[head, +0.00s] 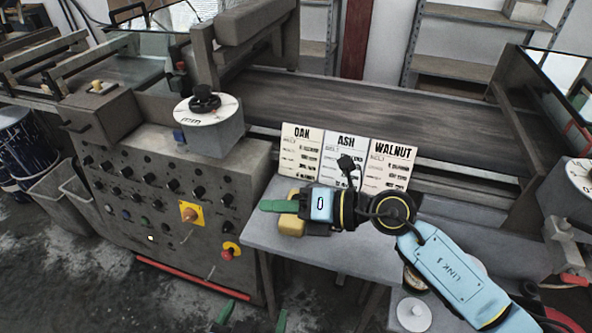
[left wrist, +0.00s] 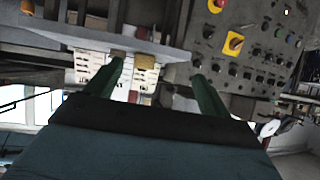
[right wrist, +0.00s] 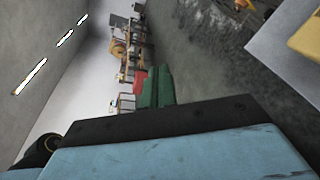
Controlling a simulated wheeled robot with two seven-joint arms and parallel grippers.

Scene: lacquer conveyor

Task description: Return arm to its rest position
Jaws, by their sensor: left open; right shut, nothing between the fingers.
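My right arm comes in from the right in the head view, its forearm stretched over the small grey table. Its green-fingered right gripper (head: 272,206) points left, level with the yellow block and in front of the cards. In the right wrist view the fingers of the right gripper (right wrist: 157,80) are together with nothing between them. My left gripper (head: 252,314) shows only its green fingertips at the bottom edge of the head view, low in front of the table. In the left wrist view the left gripper (left wrist: 160,75) is open and empty.
A grey table (head: 335,258) holds a yellow block (head: 290,225), partly hidden by my right gripper, and OAK, ASH and WALNUT cards (head: 345,155). A control panel (head: 170,195) with knobs stands left. A conveyor (head: 370,105) runs behind.

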